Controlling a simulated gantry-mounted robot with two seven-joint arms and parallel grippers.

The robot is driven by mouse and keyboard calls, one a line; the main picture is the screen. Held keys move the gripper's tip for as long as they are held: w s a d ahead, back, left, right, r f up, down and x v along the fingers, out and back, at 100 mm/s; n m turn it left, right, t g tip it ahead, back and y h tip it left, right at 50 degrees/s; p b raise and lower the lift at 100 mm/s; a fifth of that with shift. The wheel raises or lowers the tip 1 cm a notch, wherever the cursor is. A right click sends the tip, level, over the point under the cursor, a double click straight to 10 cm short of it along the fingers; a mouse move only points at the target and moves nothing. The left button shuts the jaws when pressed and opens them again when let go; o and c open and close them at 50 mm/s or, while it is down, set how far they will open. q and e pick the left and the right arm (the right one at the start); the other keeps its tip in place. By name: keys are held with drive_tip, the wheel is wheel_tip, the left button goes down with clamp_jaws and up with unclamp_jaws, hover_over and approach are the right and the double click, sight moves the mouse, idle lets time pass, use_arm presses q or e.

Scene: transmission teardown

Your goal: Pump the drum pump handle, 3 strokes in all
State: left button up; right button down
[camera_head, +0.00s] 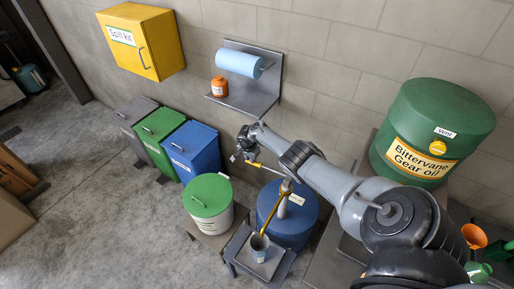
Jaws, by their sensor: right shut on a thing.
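The drum pump (284,207) stands upright on the blue drum (303,226), with a yellow spout tube slanting down toward a grey jug (259,243). The pump handle (266,168) is a thin yellow lever that sticks out to the left near the pump's top. My right gripper (244,156) is shut on the handle's outer left end. My right arm comes in from the lower right and passes over the pump, hiding part of its top. The jug sits on a small dark stand (271,267) in front of the drum. My left gripper is not in view.
A green-lidded drum (211,226) stands left of the pump, with blue (192,149), green (160,134) and grey bins behind. A wall shelf (249,96) holds a blue paper roll. A green gear oil tank (432,130) stands right.

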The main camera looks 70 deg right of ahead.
drive_tip(key=shift+s+a+f, duration=0.1)
drive_tip(key=shift+s+f, duration=0.3)
drive_tip(key=shift+f, duration=0.3)
drive_tip(key=shift+r, duration=0.2)
wheel_tip(320, 180, up, 15)
drive_tip(key=w+a+p, duration=0.2)
drive_tip(key=p, duration=0.8)
drive_tip(key=shift+w+a+f, duration=0.15)
drive_tip(key=shift+w+f, duration=0.05)
drive_tip(key=shift+w, duration=0.2)
